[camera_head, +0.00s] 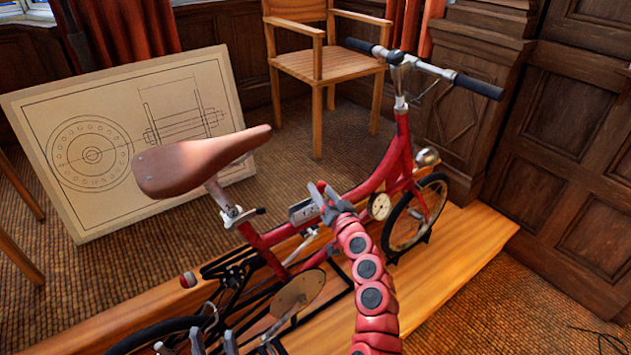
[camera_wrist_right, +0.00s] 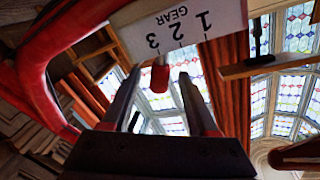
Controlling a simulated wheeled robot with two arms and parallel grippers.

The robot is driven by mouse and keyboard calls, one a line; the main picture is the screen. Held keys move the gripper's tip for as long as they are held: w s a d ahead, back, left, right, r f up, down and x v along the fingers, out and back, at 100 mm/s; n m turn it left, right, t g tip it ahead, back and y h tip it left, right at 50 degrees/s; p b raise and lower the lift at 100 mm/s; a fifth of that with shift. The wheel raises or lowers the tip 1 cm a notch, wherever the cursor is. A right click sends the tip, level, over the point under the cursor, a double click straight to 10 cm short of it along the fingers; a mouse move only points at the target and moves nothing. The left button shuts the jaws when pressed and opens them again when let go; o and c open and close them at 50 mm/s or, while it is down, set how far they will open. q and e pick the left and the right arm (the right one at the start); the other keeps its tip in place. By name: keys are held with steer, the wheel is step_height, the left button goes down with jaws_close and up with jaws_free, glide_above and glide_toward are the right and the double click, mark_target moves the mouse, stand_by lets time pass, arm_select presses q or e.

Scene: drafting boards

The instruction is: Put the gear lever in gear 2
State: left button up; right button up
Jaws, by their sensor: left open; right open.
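The gear lever (camera_wrist_right: 160,77) has a red knob and shows in the right wrist view just off the white gear plate (camera_wrist_right: 185,28). The plate is marked 1, 2, 3 and GEAR and appears upside down; the knob lines up with the mark by the 3. My right gripper (camera_wrist_right: 159,72) is open, with one finger on each side of the knob; contact cannot be told. In the head view the right gripper (camera_head: 323,195) is by the plate (camera_head: 302,210) on the red bicycle's frame (camera_head: 285,235). My left gripper (camera_head: 213,341) is open and empty at the bottom edge.
The bicycle stands on a wooden platform (camera_head: 460,255). Its brown saddle (camera_head: 200,160) and handlebar (camera_head: 425,68) rise around the right gripper. A drawing board (camera_head: 120,140) leans behind on the left, and a wooden chair (camera_head: 325,62) stands at the back.

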steer(key=shift+b+x, duration=0.4)
steer(key=shift+x, duration=2.1)
jaws_close()
steer(key=shift+f, duration=0.1)
